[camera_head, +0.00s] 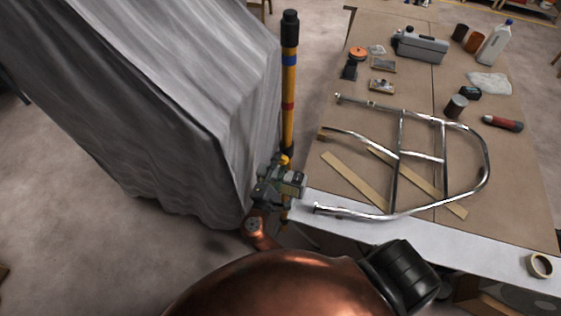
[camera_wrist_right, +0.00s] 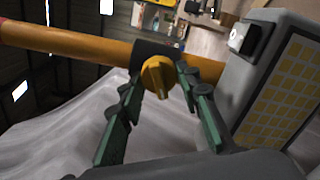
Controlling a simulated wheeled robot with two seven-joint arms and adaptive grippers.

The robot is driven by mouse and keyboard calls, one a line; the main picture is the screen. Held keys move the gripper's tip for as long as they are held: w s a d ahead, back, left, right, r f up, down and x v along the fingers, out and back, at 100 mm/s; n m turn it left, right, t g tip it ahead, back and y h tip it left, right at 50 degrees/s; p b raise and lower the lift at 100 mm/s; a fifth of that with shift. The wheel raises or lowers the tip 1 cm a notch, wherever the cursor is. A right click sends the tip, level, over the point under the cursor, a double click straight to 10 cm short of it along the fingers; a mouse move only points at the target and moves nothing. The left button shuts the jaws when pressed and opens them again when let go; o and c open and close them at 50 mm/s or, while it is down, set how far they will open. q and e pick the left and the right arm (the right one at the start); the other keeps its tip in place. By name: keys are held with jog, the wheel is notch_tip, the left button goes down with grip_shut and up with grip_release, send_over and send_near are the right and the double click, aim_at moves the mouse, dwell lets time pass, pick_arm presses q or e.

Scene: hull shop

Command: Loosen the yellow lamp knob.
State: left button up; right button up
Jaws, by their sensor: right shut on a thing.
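The yellow lamp knob (camera_wrist_right: 157,76) sits on a black clamp (camera_wrist_right: 150,52) around a yellow pole (camera_wrist_right: 85,44) in the right wrist view. The green fingers of my right gripper (camera_wrist_right: 160,84) are on either side of the knob, shut on it. The lamp (camera_wrist_right: 236,90), a grey box with a grid of yellow cells, is at the right. In the head view the pole (camera_head: 289,75) stands upright with a black top and blue and red bands. There my right gripper (camera_head: 283,168) is at the knob (camera_head: 284,159), which shows only as a small yellow patch. My left gripper is out of view.
A large grey draped cover (camera_head: 150,90) stands close on the left of the pole. On the right is a workbench (camera_head: 530,190) with a bent metal tube frame (camera_head: 487,165), wood strips, a white bottle (camera_head: 494,45) and a red-handled tool (camera_head: 503,123).

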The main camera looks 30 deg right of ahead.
jog(key=shift+n, duration=0.3)
jog(key=o, duration=1.1)
